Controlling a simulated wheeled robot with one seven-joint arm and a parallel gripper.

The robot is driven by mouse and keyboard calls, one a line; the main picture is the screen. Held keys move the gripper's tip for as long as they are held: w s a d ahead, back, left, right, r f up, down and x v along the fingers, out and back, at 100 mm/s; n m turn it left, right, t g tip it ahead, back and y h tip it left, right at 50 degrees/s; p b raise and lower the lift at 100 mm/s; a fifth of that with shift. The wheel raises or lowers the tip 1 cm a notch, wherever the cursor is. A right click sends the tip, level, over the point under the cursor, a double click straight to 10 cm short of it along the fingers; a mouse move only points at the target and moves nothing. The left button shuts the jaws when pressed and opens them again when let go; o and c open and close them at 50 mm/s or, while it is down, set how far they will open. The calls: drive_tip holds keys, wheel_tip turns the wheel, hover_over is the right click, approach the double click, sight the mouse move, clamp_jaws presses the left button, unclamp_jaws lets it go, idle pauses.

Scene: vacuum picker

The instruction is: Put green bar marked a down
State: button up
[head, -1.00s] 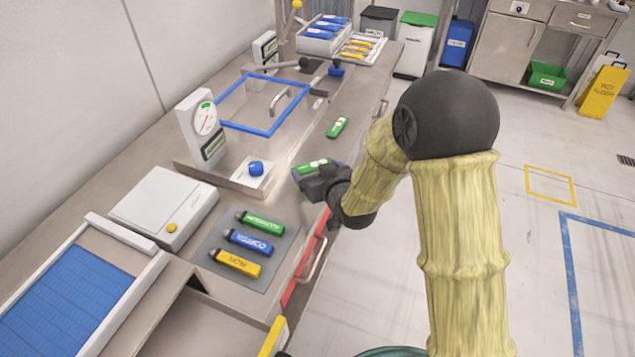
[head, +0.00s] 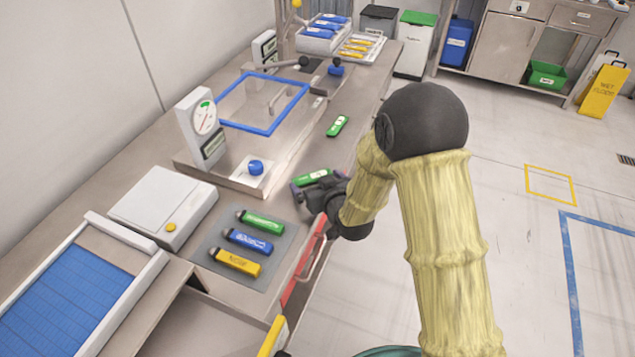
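My gripper (head: 315,188) is over the near edge of the steel counter, close to the right front corner of the vacuum machine. It is shut on a green bar (head: 312,177) with a pale label. My fingers cover part of the bar, and its letter cannot be read. I cannot tell whether the bar touches the counter. A second green bar (head: 338,125) with a pale label lies on the counter farther back, apart from my gripper.
The vacuum machine's blue-framed lid (head: 247,128) is behind. Counter between the held bar and second green bar is clear.

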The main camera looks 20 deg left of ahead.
drive_tip(key=shift+r, duration=0.2)
drive_tip(key=b+v, duration=0.4)
drive_tip(key=v, duration=0.6)
drive_tip(key=shift+f+b, duration=0.25)
drive_tip(key=shift+b, duration=0.15)
drive_tip(key=shift+b+v, duration=1.1)
drive_tip(key=shift+b, duration=0.95)
drive_tip(key=shift+w, duration=0.1)
